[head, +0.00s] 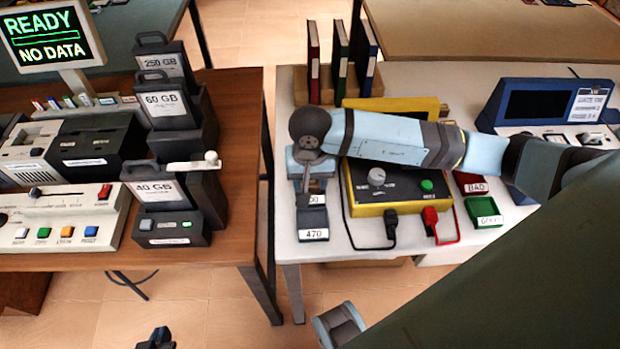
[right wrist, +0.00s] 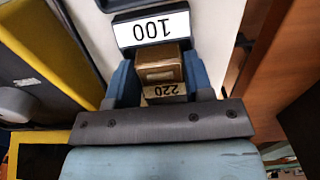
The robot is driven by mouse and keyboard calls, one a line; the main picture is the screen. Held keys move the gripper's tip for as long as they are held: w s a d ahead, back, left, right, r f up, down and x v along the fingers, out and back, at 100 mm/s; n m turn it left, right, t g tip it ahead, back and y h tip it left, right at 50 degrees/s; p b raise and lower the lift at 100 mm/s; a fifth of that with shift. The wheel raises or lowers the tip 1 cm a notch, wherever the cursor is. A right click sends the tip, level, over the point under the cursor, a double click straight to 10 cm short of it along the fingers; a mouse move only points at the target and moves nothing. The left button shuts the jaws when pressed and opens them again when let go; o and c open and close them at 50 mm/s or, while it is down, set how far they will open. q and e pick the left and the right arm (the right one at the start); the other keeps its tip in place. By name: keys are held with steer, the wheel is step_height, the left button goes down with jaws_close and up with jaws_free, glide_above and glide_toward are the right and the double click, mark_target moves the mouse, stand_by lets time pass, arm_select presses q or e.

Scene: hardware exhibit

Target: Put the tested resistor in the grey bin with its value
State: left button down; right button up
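In the right wrist view my right gripper (right wrist: 160,70) has its two blue fingers on either side of a small brown block (right wrist: 158,66), touching it; I take this as the resistor. A tan strip reading 220, upside down, shows at its edge between the fingers. The bin labelled 100 (right wrist: 152,29) is just beyond the fingertips. In the head view the bin labelled 470 (head: 313,234) is at the front of the bin row, with the 100 bin (head: 312,199) behind it; my right arm hides the rest. My left gripper (head: 155,338) shows only partly at the bottom edge.
The yellow tester (head: 385,205) stands right of the bins, with black and red leads. Red BAD (head: 470,185) and green (head: 484,211) trays lie beyond it. Books (head: 340,55) stand behind. A gap separates this white table (head: 345,235) from the brown one (head: 240,225).

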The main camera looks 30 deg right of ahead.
mark_target(310, 182)
steer(key=o, duration=0.3)
steer(key=shift+o, duration=0.2)
steer(key=shift+r+p, duration=0.5)
steer(key=shift+p, duration=0.1)
step_height(310, 182, up, 12)
steer(key=shift+r, duration=0.15)
